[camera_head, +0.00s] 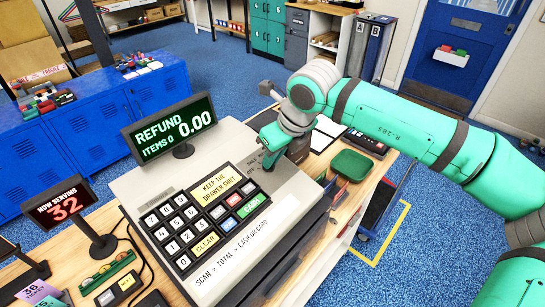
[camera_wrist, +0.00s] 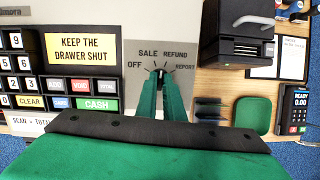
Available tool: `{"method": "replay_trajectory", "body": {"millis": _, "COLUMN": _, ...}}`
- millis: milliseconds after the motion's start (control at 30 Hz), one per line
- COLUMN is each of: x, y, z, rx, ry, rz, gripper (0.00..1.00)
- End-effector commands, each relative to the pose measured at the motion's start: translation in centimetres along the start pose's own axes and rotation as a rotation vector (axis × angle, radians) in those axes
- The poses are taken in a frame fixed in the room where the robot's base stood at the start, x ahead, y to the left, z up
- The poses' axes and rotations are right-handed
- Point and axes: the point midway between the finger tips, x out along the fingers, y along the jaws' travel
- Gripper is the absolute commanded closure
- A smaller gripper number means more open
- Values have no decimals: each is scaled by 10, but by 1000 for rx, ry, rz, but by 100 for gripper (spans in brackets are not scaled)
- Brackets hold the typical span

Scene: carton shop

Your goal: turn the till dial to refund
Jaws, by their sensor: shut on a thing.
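The till (camera_head: 205,200) stands on the wooden counter, and its display (camera_head: 172,128) reads "REFUND", "ITEMS 0" and "0.00". In the wrist view the dial (camera_wrist: 158,68) is a small dark shape at the fingertips, ringed by the labels OFF, SALE, REFUND and REPORT. My gripper (camera_wrist: 158,82) points at the till face with its green fingers shut on the dial. The fingers cover most of the dial, so its pointer cannot be read clearly. In the head view my gripper (camera_head: 268,158) reaches down to the right of the display and the dial is hidden.
The till keypad (camera_head: 200,220) lies left of my gripper. A green tray (camera_head: 351,166) and a card reader (camera_head: 366,142) lie on the counter to the right. A "now serving" sign (camera_head: 62,205) stands at the left. A dark printer (camera_wrist: 238,45) is close right of the dial.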

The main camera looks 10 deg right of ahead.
Motion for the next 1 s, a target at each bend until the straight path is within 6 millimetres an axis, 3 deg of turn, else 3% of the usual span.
{"method": "replay_trajectory", "body": {"millis": 400, "x": 4, "y": 3, "z": -2, "rx": 212, "ry": 7, "rz": -36, "gripper": 100}}
{"method": "replay_trajectory", "body": {"millis": 967, "x": 4, "y": 4, "z": -3, "rx": 248, "ry": 9, "rz": -41, "gripper": 100}}
{"method": "replay_trajectory", "body": {"millis": 1000, "x": 4, "y": 4, "z": -3, "rx": 248, "ry": 9, "rz": -41, "gripper": 90}}
